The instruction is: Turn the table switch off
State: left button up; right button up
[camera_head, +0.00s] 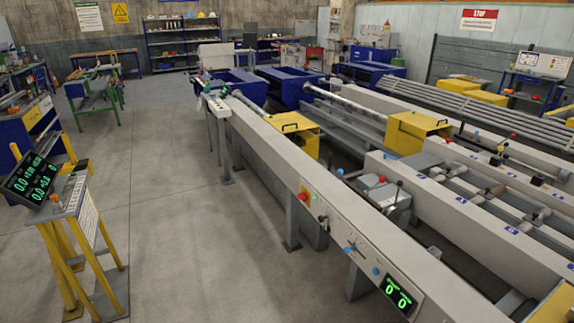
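The runout table (262,140) is a long grey beam running from the lower right to the back. On its near side face is a small yellow plate with a red control (303,196). Just below it is a dark knob or lever (322,219) on the side face. Neither of my grippers is in view.
A yellow stand (75,235) with a lit readout (30,180) stands at the left. The concrete floor (200,220) left of the table is clear.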

aim_at(303, 196)
jog(key=i+j, duration=0.2)
jog(key=i, duration=0.45)
jog(key=i+j, duration=0.15)
jog(key=i, duration=0.5)
jog(key=i+j, duration=0.2)
jog(key=i, duration=0.45)
jog(key=i+j, duration=0.2)
jog(key=i, duration=0.45)
jog(key=u, duration=0.05)
